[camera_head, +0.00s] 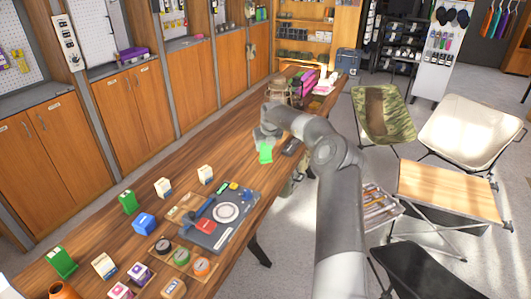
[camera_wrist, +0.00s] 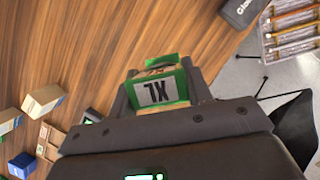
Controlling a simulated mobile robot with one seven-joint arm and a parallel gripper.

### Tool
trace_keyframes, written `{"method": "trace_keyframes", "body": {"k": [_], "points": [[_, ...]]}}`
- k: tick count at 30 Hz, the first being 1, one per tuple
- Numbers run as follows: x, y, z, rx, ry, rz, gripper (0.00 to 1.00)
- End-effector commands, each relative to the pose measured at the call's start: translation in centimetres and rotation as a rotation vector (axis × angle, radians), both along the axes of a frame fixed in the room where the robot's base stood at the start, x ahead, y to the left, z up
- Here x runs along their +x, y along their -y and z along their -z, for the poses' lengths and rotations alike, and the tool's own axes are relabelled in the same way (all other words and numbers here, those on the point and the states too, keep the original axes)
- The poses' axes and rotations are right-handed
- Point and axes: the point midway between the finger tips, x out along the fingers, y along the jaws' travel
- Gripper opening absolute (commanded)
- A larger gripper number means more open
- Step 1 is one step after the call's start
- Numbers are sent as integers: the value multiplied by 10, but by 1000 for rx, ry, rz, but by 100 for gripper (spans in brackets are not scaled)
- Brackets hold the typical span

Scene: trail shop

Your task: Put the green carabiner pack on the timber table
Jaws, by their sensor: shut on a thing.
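My gripper (camera_head: 264,143) is shut on the green carabiner pack (camera_head: 265,155), which hangs below the fingers over the long timber table (camera_head: 228,158). In the wrist view the pack (camera_wrist: 157,92) sits between the two fingers, its green edges around a pale label with large dark characters. Timber fills much of the view behind it (camera_wrist: 70,50). I cannot tell whether the pack touches the surface. A smaller low folding table with a wood top (camera_head: 447,190) stands on the floor at the right.
Other green packs (camera_head: 128,202) and small boxes stand at the table's near end, by a dark tray (camera_head: 222,214). A dark case (camera_head: 291,147) lies right of my gripper. Bags (camera_head: 300,85) stand at the far end. Camp chairs (camera_head: 383,115) flank the folding table.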

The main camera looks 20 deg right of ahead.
Motion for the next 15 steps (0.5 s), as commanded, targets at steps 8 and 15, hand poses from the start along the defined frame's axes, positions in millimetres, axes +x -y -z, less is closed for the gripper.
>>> {"method": "trace_keyframes", "body": {"k": [8, 15], "points": [[0, 0, 34, 0, 0, -1, 6], [0, 0, 35, 1, 0, -1, 6]]}}
